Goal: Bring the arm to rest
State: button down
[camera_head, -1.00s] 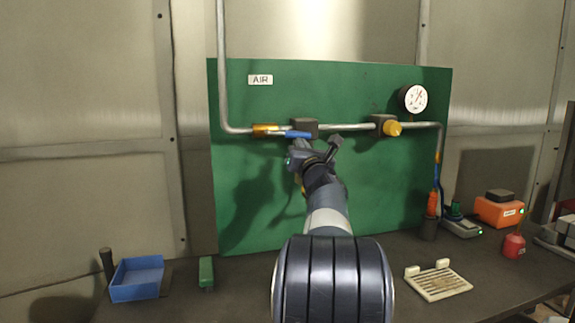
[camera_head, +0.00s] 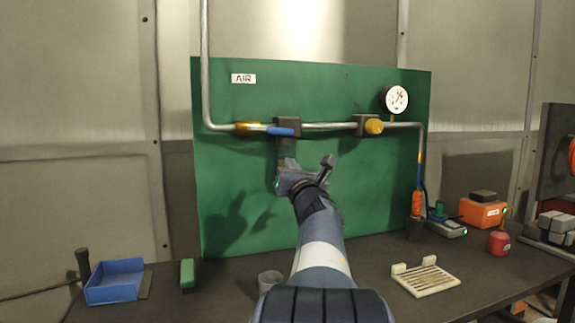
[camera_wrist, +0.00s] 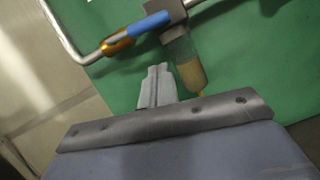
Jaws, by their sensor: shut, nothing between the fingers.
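My gripper (camera_head: 287,165) is in front of the green panel (camera_head: 345,185), a little below the air pipe (camera_head: 325,126). It is empty. In the wrist view its fingers (camera_wrist: 157,86) are together. The blue valve handle (camera_head: 282,131) lies along the pipe by the dark block (camera_head: 287,125); it also shows in the wrist view (camera_wrist: 151,24). A clear bowl (camera_wrist: 187,68) with yellowish contents hangs under the block, beside the fingertips. The fingers look apart from the handle.
A yellow knob (camera_head: 374,126) and a gauge (camera_head: 396,99) are on the pipe's right part. On the bench stand a blue bin (camera_head: 115,281), a grey cup (camera_head: 269,281), a slatted tray (camera_head: 427,279), an orange box (camera_head: 482,212) and a red can (camera_head: 499,241).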

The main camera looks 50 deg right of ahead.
jog(key=shift+v, duration=2.15)
jog(key=shift+d, duration=0.1)
jog(key=r+p+x, duration=0.2)
jog(key=p+x, duration=0.5)
jog(key=x, duration=0.6)
jog(key=shift+s+a+r, duration=0.25)
jog(key=shift+s+r, duration=0.05)
jog(key=shift+s, duration=0.1)
jog(key=shift+f, duration=0.15)
